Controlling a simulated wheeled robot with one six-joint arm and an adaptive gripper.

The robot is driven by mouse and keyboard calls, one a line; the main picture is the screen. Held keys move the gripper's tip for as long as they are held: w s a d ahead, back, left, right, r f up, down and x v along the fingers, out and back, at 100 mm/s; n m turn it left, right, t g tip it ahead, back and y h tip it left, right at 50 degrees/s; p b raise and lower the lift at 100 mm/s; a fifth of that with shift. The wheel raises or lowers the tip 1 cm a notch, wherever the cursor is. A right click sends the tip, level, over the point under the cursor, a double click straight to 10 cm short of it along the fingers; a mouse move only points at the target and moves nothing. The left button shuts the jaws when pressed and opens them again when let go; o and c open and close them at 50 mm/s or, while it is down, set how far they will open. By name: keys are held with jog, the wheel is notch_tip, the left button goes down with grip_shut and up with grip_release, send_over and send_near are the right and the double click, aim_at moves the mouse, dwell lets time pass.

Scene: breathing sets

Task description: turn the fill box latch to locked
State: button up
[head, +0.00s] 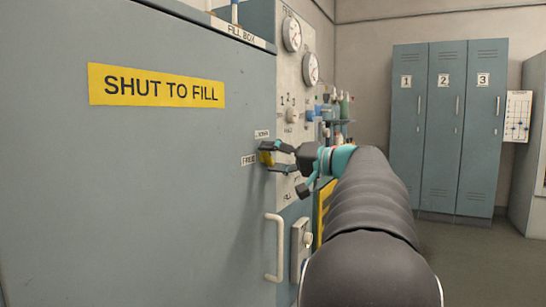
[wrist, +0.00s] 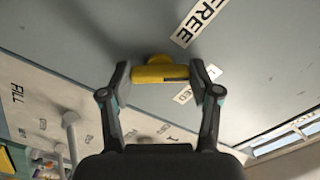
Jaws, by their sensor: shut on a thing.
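The yellow latch (wrist: 158,73) is on the grey fill box door (head: 120,190), between my gripper's fingertips (wrist: 161,78) in the wrist view. The fingers touch it at both ends, and my gripper is shut on it. In the head view my gripper (head: 268,158) reaches the door's right side, and the latch (head: 266,157) shows partly behind the fingers. A FREE label (head: 248,160) sits left of the latch, and a second label (head: 262,134), likely LOCKED, sits above it. The FREE label (wrist: 199,20) also shows large in the wrist view.
A pale door handle (head: 272,248) stands below the latch. A panel with gauges (head: 292,33) and knobs is right of the door. Blue lockers (head: 448,130) stand at the back right. The floor (head: 475,260) before them is clear.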

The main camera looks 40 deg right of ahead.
jog(key=m+p, duration=0.2)
jog(key=m, duration=0.2)
jog(key=shift+r, duration=0.15)
jog(key=shift+m+p, duration=0.7)
jog(key=shift+m, duration=0.7)
jog(key=o, duration=1.1)
jog(key=shift+o, duration=0.2)
jog(key=v, duration=1.2)
jog(key=shift+f, duration=0.25)
